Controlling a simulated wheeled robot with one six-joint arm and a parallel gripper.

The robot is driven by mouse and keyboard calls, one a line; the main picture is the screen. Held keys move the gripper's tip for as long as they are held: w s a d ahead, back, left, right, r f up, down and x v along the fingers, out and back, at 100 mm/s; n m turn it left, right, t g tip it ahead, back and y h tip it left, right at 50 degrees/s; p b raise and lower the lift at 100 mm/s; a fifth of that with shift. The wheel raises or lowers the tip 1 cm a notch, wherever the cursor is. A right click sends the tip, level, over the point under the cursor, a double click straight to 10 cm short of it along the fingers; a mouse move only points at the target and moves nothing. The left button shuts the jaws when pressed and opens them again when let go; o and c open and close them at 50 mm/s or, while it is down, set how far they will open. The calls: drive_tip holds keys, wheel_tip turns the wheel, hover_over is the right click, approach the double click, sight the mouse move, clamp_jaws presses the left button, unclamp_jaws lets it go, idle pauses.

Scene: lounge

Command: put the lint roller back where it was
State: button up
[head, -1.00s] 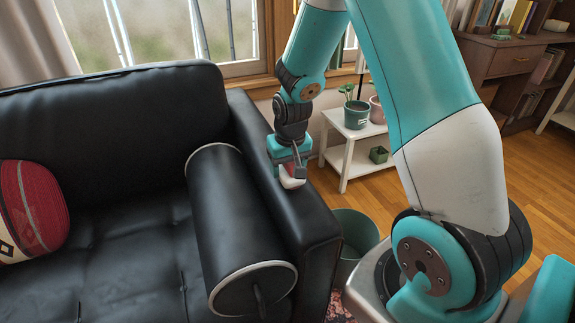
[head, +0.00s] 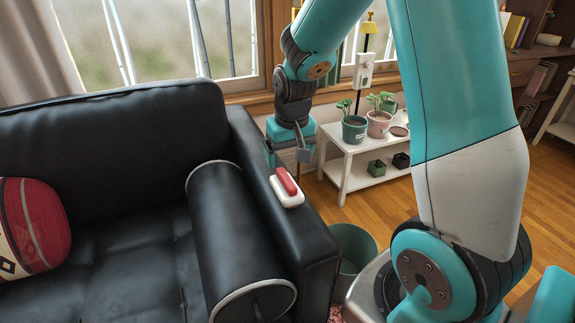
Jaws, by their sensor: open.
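The lint roller (head: 287,188), white with a red top part, lies on the right armrest (head: 300,235) of the black sofa in the head view. Nothing holds it. My gripper (head: 287,160) is open and empty, pointing down just beyond the roller, over the far part of the armrest. A gap shows between the gripper and the roller.
A black bolster (head: 232,240) lies on the seat against the armrest. A red patterned cushion (head: 32,228) is at the left. A grey-green bin (head: 352,250) stands right of the armrest. A white plant stand (head: 345,170) with several pots stands behind.

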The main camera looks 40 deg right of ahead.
drive_tip(key=shift+r, duration=0.6)
drive_tip(key=s+a+r+n+y, duration=0.1)
drive_tip(key=s+a+r+n, duration=0.25)
drive_tip(key=a, duration=0.35)
drive_tip(key=s+a+r+n+y, duration=0.2)
drive_tip(key=s+a+r, duration=0.25)
drive_tip(key=a, duration=0.25)
drive_tip(key=s+a+r+n+g+y, duration=0.1)
drive_tip(key=s+a+r+n, duration=0.2)
drive_tip(key=s+a+n, duration=0.2)
drive_tip(key=s+a, duration=0.3)
drive_tip(key=s, duration=0.4)
drive_tip(key=shift+s+g+y, duration=0.3)
drive_tip(key=shift+s+g, duration=0.1)
